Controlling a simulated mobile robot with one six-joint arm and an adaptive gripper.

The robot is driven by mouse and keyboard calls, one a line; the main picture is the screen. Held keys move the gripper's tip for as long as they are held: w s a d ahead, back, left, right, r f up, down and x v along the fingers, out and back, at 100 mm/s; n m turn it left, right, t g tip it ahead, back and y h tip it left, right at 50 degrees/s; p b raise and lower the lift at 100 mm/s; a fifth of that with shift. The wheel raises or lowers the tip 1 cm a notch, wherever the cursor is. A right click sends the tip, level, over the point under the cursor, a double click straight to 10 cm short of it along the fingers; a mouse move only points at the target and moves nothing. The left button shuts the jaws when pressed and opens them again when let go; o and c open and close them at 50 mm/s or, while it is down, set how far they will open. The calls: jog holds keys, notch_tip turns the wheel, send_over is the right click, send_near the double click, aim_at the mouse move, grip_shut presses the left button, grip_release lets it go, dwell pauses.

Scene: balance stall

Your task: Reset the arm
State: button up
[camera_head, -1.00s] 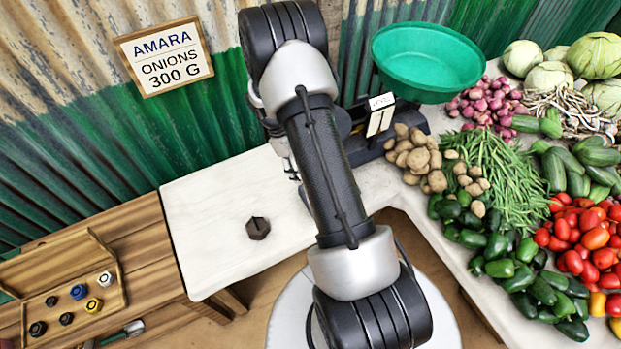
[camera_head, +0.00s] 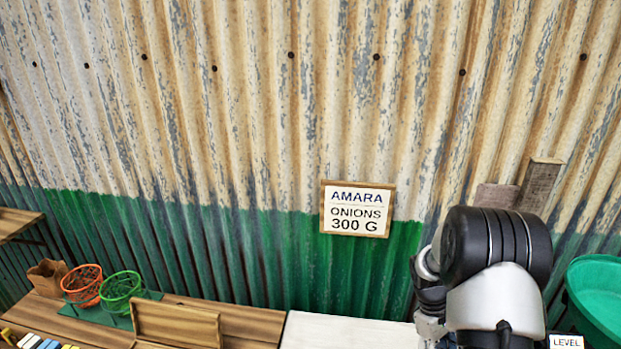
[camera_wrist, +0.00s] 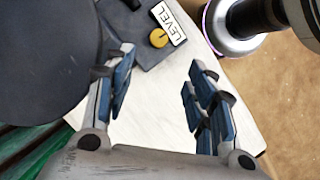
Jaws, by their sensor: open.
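My gripper (camera_wrist: 157,92) shows in the wrist view with its two blue-padded fingers spread apart. It is open, and nothing is between the fingers. Below it lies the white table top (camera_wrist: 150,110). In the head view my arm rises at the lower right, and the gripper itself is hidden or out of the picture there.
The balance's dark base with a LEVEL label (camera_wrist: 172,26) and a brass knob (camera_wrist: 158,38) is close ahead of the fingers. A green pan (camera_head: 597,295) stands right of my arm. A sign (camera_head: 357,209) hangs on the corrugated wall. Baskets (camera_head: 120,290) stand at the left.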

jog(key=s+a+r+m+t, duration=0.1)
jog(key=s+a+r+t, duration=0.15)
jog(key=a+r, duration=0.6)
jog(key=s+a+r+m+t, duration=0.2)
jog(key=s+a+r, duration=0.1)
jog(key=r, duration=1)
jog(key=s+a+r+m+t+y, duration=0.1)
jog(key=s+a+r+t, duration=0.1)
jog(key=s+a, duration=0.2)
jog(key=s+a+r+m+t+y, duration=0.1)
jog(key=s+a+r, duration=0.2)
jog(key=s, duration=0.7)
jog(key=shift+a+r+t+b, duration=0.25)
jog(key=shift+a+t+b, duration=0.1)
jog(key=shift+a, duration=0.9)
